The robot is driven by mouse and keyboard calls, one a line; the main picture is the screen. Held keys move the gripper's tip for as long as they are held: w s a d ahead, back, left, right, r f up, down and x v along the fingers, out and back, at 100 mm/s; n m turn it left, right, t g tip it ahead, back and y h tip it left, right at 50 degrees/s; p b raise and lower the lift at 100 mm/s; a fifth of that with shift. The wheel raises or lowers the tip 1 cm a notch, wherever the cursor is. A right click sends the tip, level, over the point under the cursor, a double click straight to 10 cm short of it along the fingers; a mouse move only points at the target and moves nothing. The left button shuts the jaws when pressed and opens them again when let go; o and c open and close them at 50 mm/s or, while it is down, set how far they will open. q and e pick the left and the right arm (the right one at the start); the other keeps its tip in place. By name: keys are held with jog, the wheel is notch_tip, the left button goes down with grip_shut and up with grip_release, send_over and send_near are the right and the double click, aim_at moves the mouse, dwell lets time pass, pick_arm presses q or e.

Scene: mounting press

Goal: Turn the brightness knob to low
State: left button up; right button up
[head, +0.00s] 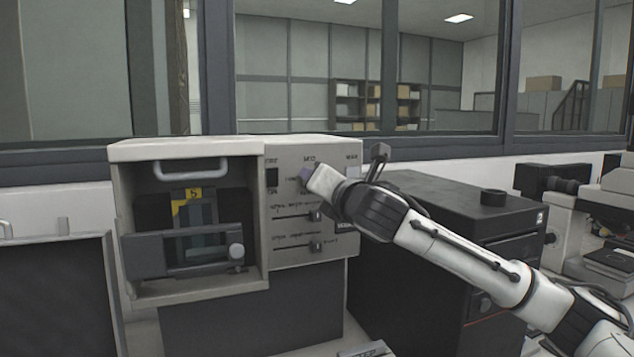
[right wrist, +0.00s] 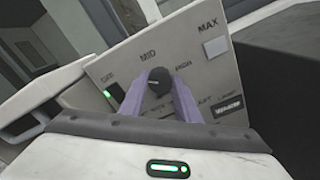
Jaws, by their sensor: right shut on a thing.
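The brightness knob (right wrist: 158,82) is a small dark round knob on the light control panel (right wrist: 200,70) of the mounting press. A label that seems to read MID is printed above it, and another that seems to read HIGH stands to its upper right. A faint pale mark on the knob seems to point left in the right wrist view. My right gripper (head: 306,176) reaches the panel from the right. Its purple fingers (right wrist: 160,88) are shut on the knob, one on each side. In the head view the gripper hides the knob. My left gripper is not in view.
The press (head: 185,148) has an open chamber at left with a handle. Two sliders (head: 315,215) sit below the knob. A green-lit switch (right wrist: 115,93) is left of it. A dark cabinet (head: 440,200) stands close on the right, under my right arm. A microscope (head: 610,210) is far right.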

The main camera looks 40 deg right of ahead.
jog(key=n, duration=0.4)
jog(key=shift+n, duration=0.4)
dwell(0.4)
jog(key=o, duration=1)
jog(key=shift+o, duration=0.2)
jog(key=b+v, duration=0.1)
jog(key=v, duration=0.9)
jog(key=shift+s+b, duration=0.15)
jog(key=shift+b, duration=0.25)
